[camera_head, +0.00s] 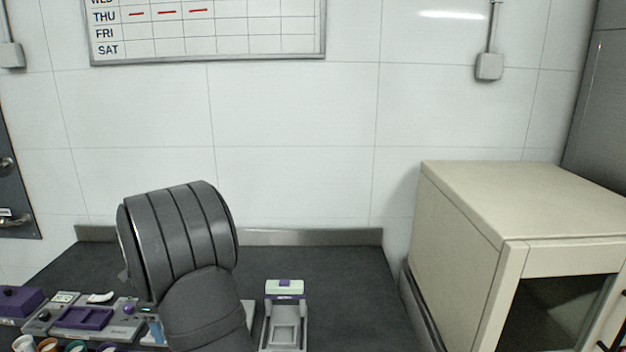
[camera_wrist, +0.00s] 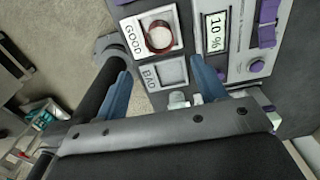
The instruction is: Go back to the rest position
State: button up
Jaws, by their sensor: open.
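My gripper (camera_wrist: 160,72) shows in the wrist view with its two blue fingers spread wide apart and nothing between them. It is over a grey panel with two marked squares. A round red-rimmed cup or ring (camera_wrist: 159,37) sits on the square labelled GOOD (camera_wrist: 137,36). The square labelled BAD (camera_wrist: 164,74) is empty and lies between the fingertips in the picture. In the head view my dark arm stands bent over the left part of the bench and hides what is behind it; the gripper cannot be made out clearly there.
A display reading 10 % (camera_wrist: 215,30) is right of the squares. On the dark bench (camera_head: 345,265) stand a grey device with a pale green top (camera_head: 285,287) and, at left, a purple-and-grey device (camera_head: 85,318) near several small cups. A beige cabinet (camera_head: 460,215) stands at right.

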notch_tip(320, 180, down, 13)
jog(key=shift+r, duration=0.1)
jog(key=r, duration=0.5)
jog(key=shift+w+d, duration=0.1)
jog(key=shift+d, duration=0.2)
jog(key=w+d+r, duration=0.2)
jog(key=d+r, duration=0.5)
jog(key=d, duration=0.4)
jog(key=w+a, duration=0.9)
jog(key=w, duration=0.2)
jog(key=a+f, duration=0.6)
jog(key=a, duration=0.4)
jog(key=shift+s+f, duration=0.15)
jog(key=shift+s, duration=0.1)
jog(key=shift+a, duration=0.1)
jog(key=w+d+r, duration=0.1)
jog(key=d+r, duration=0.5)
jog(key=d, duration=0.3)
jog(key=s+d, duration=0.5)
jog(key=shift+s+d, duration=0.15)
jog(key=shift+s, duration=0.1)
jog(key=shift+r, duration=0.1)
